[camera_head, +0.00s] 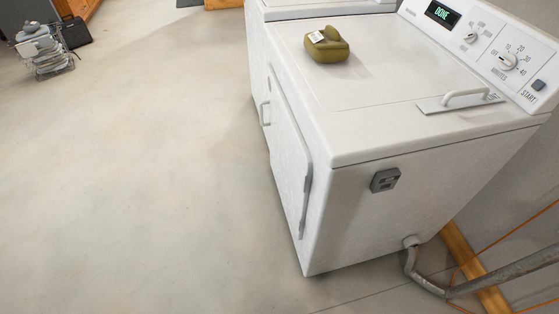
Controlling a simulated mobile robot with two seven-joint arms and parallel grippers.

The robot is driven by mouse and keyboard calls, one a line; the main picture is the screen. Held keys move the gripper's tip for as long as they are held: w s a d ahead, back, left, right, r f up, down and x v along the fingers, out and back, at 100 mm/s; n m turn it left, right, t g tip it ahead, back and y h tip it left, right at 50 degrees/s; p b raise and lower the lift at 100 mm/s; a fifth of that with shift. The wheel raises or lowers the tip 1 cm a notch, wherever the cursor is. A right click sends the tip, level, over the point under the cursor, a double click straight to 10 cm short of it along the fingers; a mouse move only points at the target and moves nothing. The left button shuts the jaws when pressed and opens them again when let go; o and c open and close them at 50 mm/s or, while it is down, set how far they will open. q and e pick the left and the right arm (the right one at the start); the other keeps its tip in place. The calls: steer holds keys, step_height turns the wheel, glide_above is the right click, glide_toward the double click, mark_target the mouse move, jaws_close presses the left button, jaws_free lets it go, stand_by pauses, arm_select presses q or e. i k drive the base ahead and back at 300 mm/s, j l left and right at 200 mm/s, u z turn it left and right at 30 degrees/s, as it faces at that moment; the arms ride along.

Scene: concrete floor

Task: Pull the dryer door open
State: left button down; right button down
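A white dryer (400,205) stands at the right of the head view, seen from above at an angle. Its door (287,150) is on the left-facing front side, seen very edge-on. The door looks shut, close against the front. A small white handle (264,112) sticks out at the front's far part; I cannot tell for sure whether it belongs to this door. A grey strip (306,200) runs along the door's near edge. Neither of my grippers shows in the view.
An olive-green object (326,45) lies on the dryer top. The control panel (490,45) reads "DONE". A grey pipe (480,278) and a wooden beam (478,270) are at lower right. The concrete floor (140,180) before the door is clear.

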mark_target(292, 160)
steer(key=z, duration=0.2)
steer(key=i+j+z, duration=0.8)
steer(key=j+z, duration=0.2)
steer(key=j, duration=0.2)
